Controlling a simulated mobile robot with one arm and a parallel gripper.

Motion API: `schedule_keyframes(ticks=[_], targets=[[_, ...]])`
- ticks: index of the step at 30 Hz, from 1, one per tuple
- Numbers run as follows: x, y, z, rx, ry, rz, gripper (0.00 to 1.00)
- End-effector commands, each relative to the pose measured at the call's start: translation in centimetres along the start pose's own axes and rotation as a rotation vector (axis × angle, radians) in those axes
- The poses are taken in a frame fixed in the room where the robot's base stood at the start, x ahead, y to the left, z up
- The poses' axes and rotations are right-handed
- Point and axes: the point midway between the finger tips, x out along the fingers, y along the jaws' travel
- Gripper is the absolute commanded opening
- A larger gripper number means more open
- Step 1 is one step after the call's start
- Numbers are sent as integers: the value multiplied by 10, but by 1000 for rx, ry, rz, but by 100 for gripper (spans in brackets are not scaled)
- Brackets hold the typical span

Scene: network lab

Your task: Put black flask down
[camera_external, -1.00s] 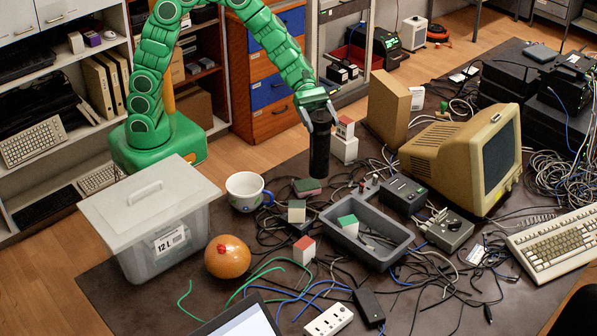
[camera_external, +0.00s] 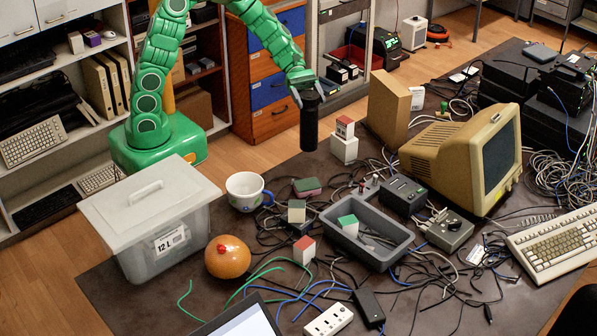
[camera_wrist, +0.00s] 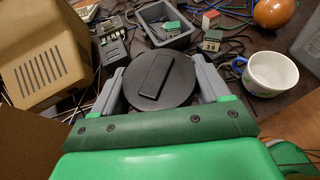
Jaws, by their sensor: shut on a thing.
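The black flask (camera_external: 309,125) is a dark upright cylinder near the far edge of the table (camera_external: 265,178) in the external view. My gripper (camera_external: 307,90) is shut around its upper end. In the wrist view, the flask's round black lid (camera_wrist: 150,80) fills the space between the two grey fingers of my gripper (camera_wrist: 158,70). The flask's base is hidden in the wrist view. How far the base is from the table top is hard to tell.
Stacked white blocks (camera_external: 344,147) stand right of the flask, with a cardboard-coloured box (camera_external: 388,108) beyond. A white mug (camera_external: 246,191) is left-front. The grey tray (camera_external: 385,255), cables and small blocks crowd the table front. A bare patch lies between mug and flask.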

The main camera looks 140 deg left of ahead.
Motion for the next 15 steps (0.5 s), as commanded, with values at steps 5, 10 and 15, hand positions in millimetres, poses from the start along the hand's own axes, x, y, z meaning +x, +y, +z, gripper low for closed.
schedule_keyframes(ticks=[5,10,15], targets=[[3,0,-12,-2,-1,1,0],[12,0,-32,-2,1,0,0],[16,0,-42,-1,1,0,0]])
